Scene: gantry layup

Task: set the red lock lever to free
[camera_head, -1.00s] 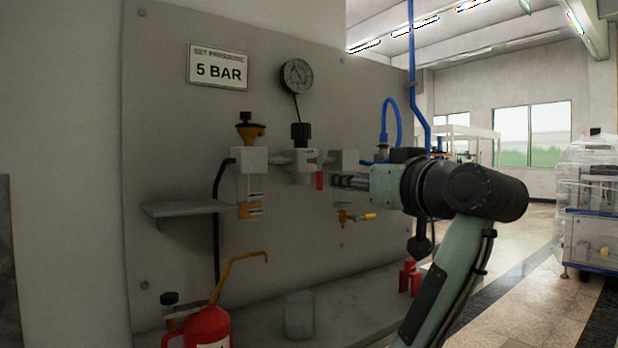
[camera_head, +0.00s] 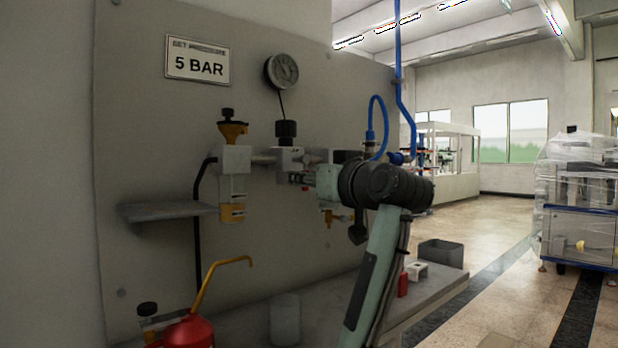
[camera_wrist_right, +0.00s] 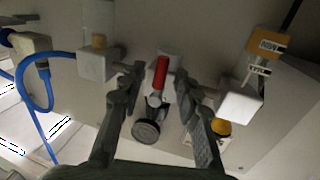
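The black regulator knob (camera_wrist_right: 146,131) also shows in the wrist view. My left gripper is not in view.
The filter bowl unit (camera_head: 233,185) and a small shelf (camera_head: 168,211) are left of the regulator. A blue hose (camera_head: 371,110) rises at the right.

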